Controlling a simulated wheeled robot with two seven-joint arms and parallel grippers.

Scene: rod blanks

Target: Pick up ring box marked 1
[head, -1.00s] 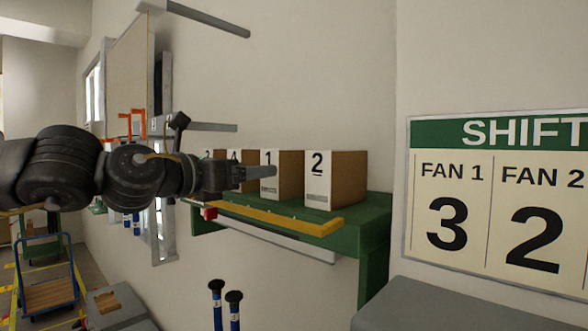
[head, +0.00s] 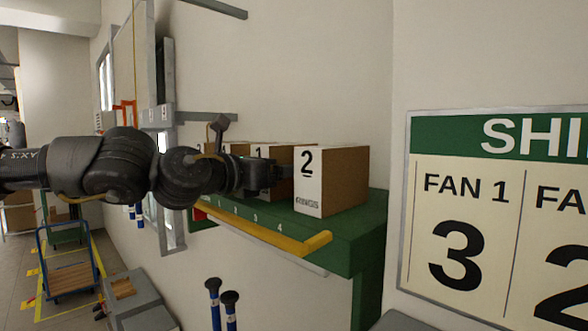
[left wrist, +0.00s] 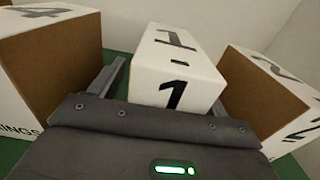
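The ring box marked 1 (head: 262,153) is a brown carton with a white label face on the green shelf, partly hidden behind my left gripper (head: 268,176) in the head view. In the left wrist view, box 1 (left wrist: 178,68) sits ahead between the two fingers of my left gripper (left wrist: 172,78). The fingers are apart, with a narrow gap beside the box at the left finger; the right finger is mostly hidden. My right gripper is in neither view.
Box 2 (head: 338,181) stands right of box 1, and box 4 (left wrist: 60,60) stands to its left. The green shelf (head: 350,235) has a yellow front rail (head: 270,236). A shift board (head: 490,215) hangs at the right. A blue cart (head: 68,272) stands at lower left.

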